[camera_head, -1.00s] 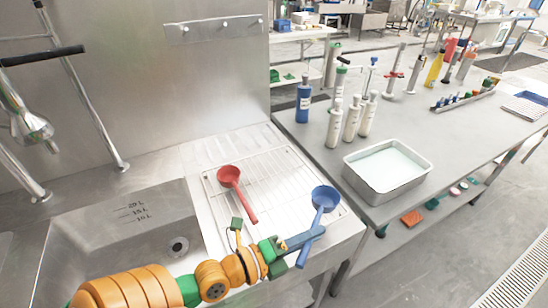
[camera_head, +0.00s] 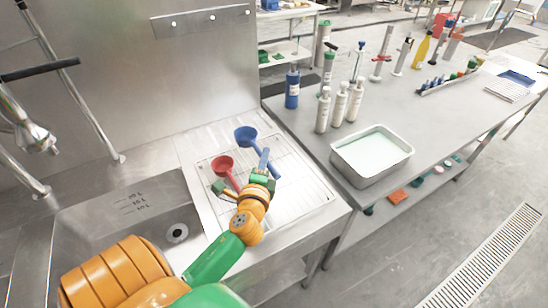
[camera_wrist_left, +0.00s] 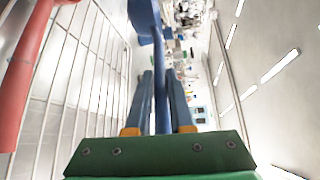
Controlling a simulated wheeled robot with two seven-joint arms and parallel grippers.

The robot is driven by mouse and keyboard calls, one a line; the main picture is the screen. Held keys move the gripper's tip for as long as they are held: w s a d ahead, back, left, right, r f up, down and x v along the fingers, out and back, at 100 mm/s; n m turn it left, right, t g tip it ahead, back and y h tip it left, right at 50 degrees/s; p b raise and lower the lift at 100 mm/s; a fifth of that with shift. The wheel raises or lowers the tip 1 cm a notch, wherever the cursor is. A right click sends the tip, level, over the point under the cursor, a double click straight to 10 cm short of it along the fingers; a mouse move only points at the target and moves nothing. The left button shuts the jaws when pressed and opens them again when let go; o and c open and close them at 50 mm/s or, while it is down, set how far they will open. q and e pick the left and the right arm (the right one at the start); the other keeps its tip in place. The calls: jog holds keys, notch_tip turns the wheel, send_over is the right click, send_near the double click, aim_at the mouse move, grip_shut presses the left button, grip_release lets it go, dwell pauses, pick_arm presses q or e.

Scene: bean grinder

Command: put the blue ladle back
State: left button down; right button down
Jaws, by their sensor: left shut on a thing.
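The blue ladle (camera_head: 246,136) is in the head view, over the back part of the drainer beside the sink. My left gripper (camera_head: 266,166) is shut on its handle. In the left wrist view, the blue ladle (camera_wrist_left: 147,20) extends away from me, with its handle between the two fingers (camera_wrist_left: 161,100). The red ladle (camera_head: 222,165) lies on the wire rack (camera_head: 309,196), left of my gripper, its handle partly hidden. In the left wrist view, the red ladle (camera_wrist_left: 24,75) shows at the left edge. My right gripper is out of view.
The sink (camera_head: 140,225) and tap (camera_head: 35,137) are at left. A metal tray (camera_head: 372,155) and white bottles (camera_head: 339,105) stand on the table at right.

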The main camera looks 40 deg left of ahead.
pick_arm(q)
jog(key=w+f, duration=0.1)
jog(key=f, duration=0.1)
jog(key=w+f+b, duration=0.1)
jog(key=w, duration=0.1)
jog(key=w+f+b, duration=0.1)
jog(key=f, duration=0.1)
jog(key=shift+w+d+f, duration=0.25)
jog(key=shift+f, duration=0.1)
notch_tip(320, 180, down, 3)
jog(key=shift+w+r+b, duration=0.1)
jog(key=shift+w+b, duration=0.05)
jog(key=shift+b, duration=0.75)
jog(key=shift+d+f, duration=0.1)
jog(key=shift+f, duration=0.25)
jog(key=c, duration=0.8)
grip_release()
jog(key=shift+r, duration=0.1)
